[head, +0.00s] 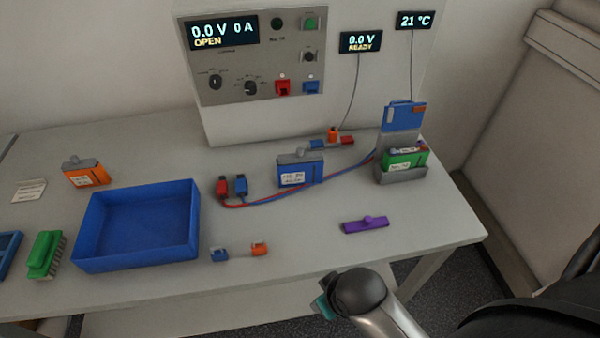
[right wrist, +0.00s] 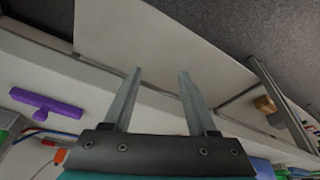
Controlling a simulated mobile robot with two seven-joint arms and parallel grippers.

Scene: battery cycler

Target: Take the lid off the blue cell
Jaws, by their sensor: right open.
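The blue cell (head: 297,175) stands upright on the table, right of the middle, with a pale label on its front. A grey lid (head: 300,158) with a knob sits on its top. My right arm comes in at the lower right of the head view, in front of the table's front edge and well away from the cell; its fingers are hidden there. In the right wrist view my right gripper (right wrist: 155,95) is open, with nothing between its two fingers. My left gripper is not in view.
A blue tray (head: 137,260) stands left of the cell. Red and blue clips (head: 231,186) and cables lie beside the cell. A purple knobbed bar (head: 365,225) lies to its front right. A grey holder (head: 402,175) with a green cell (head: 405,160) stands at the right. Orange cell (head: 86,174) is at left.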

